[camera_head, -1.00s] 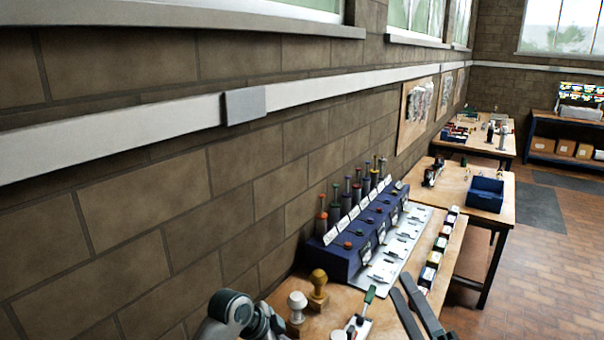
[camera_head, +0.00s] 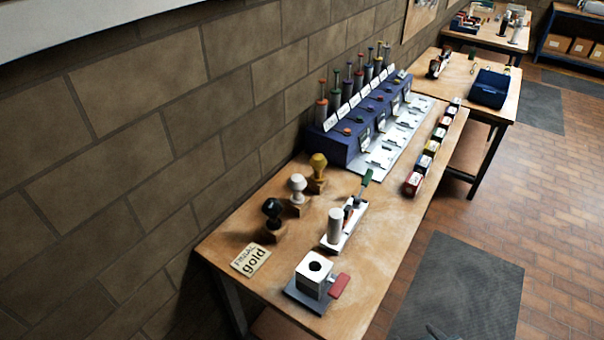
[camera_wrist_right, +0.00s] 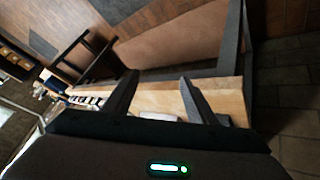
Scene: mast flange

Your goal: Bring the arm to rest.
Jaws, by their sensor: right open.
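My right gripper (camera_wrist_right: 158,92) is open in the right wrist view, its two dark fingers apart with nothing between them. Behind the fingers is the wooden edge of a bench (camera_wrist_right: 225,98); I cannot tell how far off it is. In the head view only a small dark tip, perhaps of this gripper, shows at the bottom edge over the floor, clear of the workbench (camera_head: 345,285). My left gripper is in neither view.
On the workbench stand black (camera_head: 272,212), white (camera_head: 298,185) and gold knobs (camera_head: 318,168), a "gold" card (camera_head: 251,260), a block with a hole (camera_head: 314,275), a green-handled clamp (camera_head: 365,180) and a blue rack (camera_head: 345,142).

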